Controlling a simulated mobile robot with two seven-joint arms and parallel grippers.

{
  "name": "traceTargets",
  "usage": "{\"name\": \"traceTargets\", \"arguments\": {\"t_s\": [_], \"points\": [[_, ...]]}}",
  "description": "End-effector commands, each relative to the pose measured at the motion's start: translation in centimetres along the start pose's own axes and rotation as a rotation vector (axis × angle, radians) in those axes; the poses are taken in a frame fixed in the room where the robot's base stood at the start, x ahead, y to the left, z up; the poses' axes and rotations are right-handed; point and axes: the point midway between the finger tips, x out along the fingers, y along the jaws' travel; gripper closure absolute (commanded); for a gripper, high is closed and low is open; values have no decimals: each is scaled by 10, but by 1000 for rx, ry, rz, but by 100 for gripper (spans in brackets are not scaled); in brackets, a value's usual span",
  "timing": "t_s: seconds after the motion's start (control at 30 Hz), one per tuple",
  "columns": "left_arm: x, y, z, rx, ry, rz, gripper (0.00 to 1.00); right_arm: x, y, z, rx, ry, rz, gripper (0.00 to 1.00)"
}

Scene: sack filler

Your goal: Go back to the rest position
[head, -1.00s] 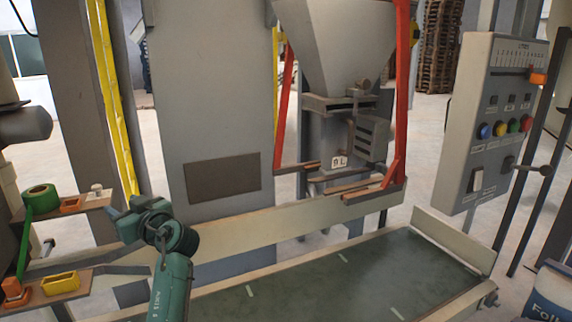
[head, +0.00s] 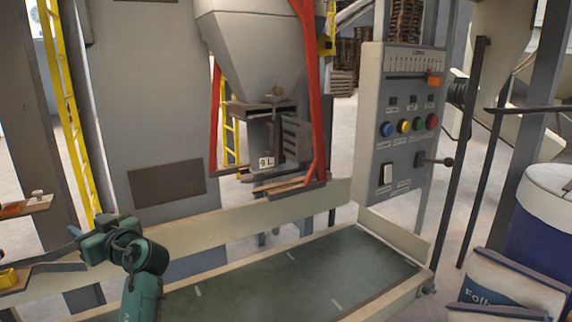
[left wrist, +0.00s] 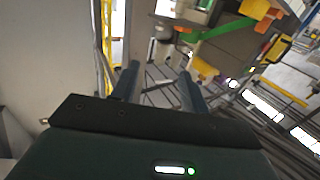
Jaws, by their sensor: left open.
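My left gripper (head: 76,236) is at the lower left of the head view, at the end of the teal arm. It points left, towards small shelves at the left edge. In the left wrist view its two dark fingers (left wrist: 158,88) stand apart with nothing between them. Beyond them, shelves with yellow, orange and green items show tilted and apart from the fingers. My right gripper is in neither view.
A green conveyor belt (head: 285,275) with pale side rails lies in front. Above it hang a grey hopper (head: 255,50) and red bars (head: 312,100). A control panel (head: 402,130) stands right of it. White sacks (head: 510,285) and a blue drum (head: 545,225) are at the right.

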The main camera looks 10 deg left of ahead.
Motion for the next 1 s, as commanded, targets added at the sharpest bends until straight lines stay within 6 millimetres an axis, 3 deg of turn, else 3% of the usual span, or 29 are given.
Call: {"name": "traceTargets", "arguments": {"t_s": [0.07,0.27,0.37,0.47,0.57,0.7,0.8,0.9,1.0], "points": [[-1,1,4,10,-3,10,55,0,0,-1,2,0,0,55],[-38,22,70,189,-68,271,55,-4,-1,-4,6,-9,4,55],[-66,28,107,275,-107,418,55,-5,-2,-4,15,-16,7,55],[-105,29,148,361,-153,592,55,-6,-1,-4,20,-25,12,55],[-159,20,194,439,-213,793,55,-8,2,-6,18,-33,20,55],[-248,-10,244,491,-313,1074,55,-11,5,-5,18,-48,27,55],[-306,-38,264,485,-383,1233,55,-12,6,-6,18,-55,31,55],[-351,-64,273,460,-444,1344,55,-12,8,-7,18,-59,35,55],[-380,-82,275,433,-485,1410,55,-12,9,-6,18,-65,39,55]]}}
